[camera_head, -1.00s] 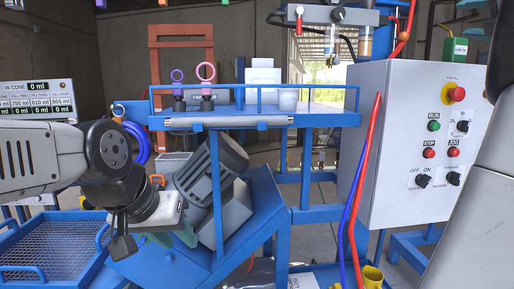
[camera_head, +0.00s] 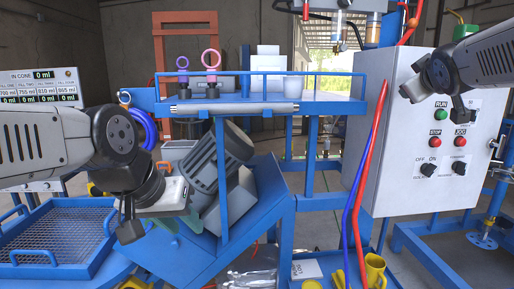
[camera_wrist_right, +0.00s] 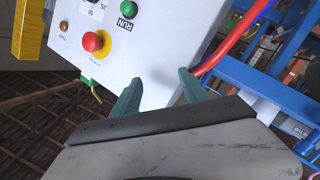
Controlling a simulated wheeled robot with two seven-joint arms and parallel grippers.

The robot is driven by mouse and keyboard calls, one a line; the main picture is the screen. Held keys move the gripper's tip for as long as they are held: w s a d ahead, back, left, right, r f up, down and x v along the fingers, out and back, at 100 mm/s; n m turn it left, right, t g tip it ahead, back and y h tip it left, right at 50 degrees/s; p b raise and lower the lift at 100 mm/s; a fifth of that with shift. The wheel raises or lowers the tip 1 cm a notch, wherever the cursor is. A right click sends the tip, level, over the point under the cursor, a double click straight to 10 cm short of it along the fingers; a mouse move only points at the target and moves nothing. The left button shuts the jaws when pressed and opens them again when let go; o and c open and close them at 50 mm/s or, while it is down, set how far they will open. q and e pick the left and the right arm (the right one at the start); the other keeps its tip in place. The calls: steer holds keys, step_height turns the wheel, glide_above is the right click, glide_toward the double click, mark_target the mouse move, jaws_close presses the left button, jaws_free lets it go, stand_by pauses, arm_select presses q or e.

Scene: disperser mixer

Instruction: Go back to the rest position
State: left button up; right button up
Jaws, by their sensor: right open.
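My left gripper (camera_head: 178,221) is at the left in the head view, low in front of the grey motor and the blue frame. Its teal fingers are partly hidden, so its opening is unclear. My right arm comes in from the right in the head view, its wrist over the upper part of the white control box (camera_head: 400,190). The right gripper (camera_wrist_right: 160,92) has its two teal fingers apart and nothing between them in the right wrist view. The control box (camera_wrist_right: 150,50) is beyond them, with a red emergency button (camera_wrist_right: 97,42) and a green RUN button (camera_wrist_right: 128,9).
A blue shelf (camera_head: 330,106) with pink and purple rings stands in the middle. The grey motor (camera_head: 213,160) is below it. A blue mesh tray (camera_head: 60,238) is at lower left. Red and blue hoses (camera_head: 365,180) hang beside the box.

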steer(key=s+a+f+m+g+y, duration=0.1)
steer(key=s+a+f+g+y, duration=0.1)
steer(key=s+a+f, duration=0.3)
steer(key=s+a+f+m+g+y, duration=0.1)
steer(key=s+a+f+g+y, duration=0.2)
steer(key=a+f, duration=0.7)
steer(key=s+a+f+m+g+y, duration=0.1)
steer(key=s+a+f+g+y, duration=0.2)
steer(key=s+a+f, duration=0.5)
step_height(320, 180, down, 3)
steer(key=shift+a+r+g, duration=0.15)
steer(key=shift+a+g, duration=0.1)
steer(key=shift+g, duration=0.25)
